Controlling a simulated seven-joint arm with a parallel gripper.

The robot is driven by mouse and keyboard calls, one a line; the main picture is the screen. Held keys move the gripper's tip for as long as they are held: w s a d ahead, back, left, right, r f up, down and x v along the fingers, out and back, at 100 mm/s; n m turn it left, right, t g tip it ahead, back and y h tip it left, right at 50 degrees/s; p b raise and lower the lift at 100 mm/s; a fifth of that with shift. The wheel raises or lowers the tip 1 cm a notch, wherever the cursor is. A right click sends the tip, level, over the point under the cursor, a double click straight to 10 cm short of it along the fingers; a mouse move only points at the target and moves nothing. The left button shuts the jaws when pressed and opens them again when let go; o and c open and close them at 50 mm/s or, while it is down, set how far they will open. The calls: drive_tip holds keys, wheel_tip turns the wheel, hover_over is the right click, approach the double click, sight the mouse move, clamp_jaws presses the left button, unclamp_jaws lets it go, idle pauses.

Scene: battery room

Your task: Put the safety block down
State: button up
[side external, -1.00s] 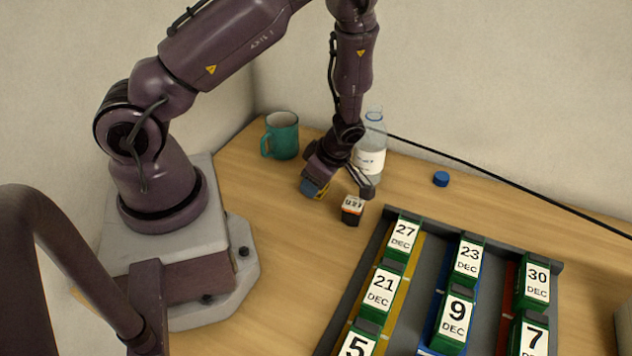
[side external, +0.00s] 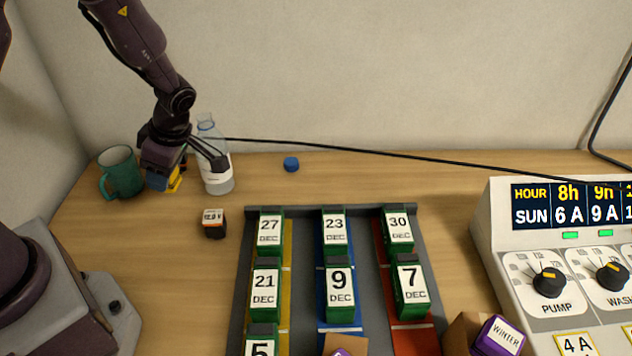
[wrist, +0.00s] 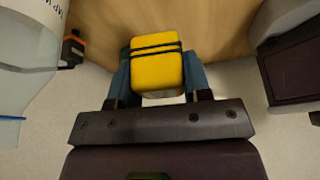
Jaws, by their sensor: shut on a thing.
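The safety block appears to be the yellow block with dark bands (wrist: 157,72), seen large in the wrist view. My gripper (wrist: 157,80) is shut on it, with a blue finger on each side. In the side external view only a sliver of the yellow block (side external: 174,180) shows below my gripper (side external: 167,178), between the green mug and the bottle. It is low over the back left of the table. I cannot tell whether its underside touches the wood.
A teal mug (side external: 121,173) stands left of my gripper and a clear bottle (side external: 218,180) close on the right. A small orange-and-black battery (side external: 214,224) stands in front. The rack (side external: 304,300) of dated batteries is further right. Wood between mug and rack is mostly clear.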

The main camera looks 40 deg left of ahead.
drive_tip(key=w+d+r+m+t+h, duration=0.1)
drive_tip(key=w+d+r+m+t, duration=0.15)
drive_tip(key=w+d+m, duration=0.75)
drive_tip(key=w+d+r+m+t+h, duration=0.1)
drive_tip(key=w+d+m+t, duration=0.3)
drive_tip(key=w+d+m, duration=0.65)
drive_tip(key=shift+m+t, duration=0.25)
drive_tip(key=w+f, duration=0.3)
drive_tip(key=w, duration=0.1)
drive_tip(key=w+d+f, duration=0.1)
drive_tip(key=w+f, duration=0.2)
drive_tip(key=w, duration=0.2)
drive_tip(key=w+d+f, duration=0.1)
drive_tip(key=w+f, duration=0.2)
drive_tip(key=w, duration=0.1)
drive_tip(key=shift+w+f, duration=0.45)
drive_tip(key=shift+f, duration=1.55)
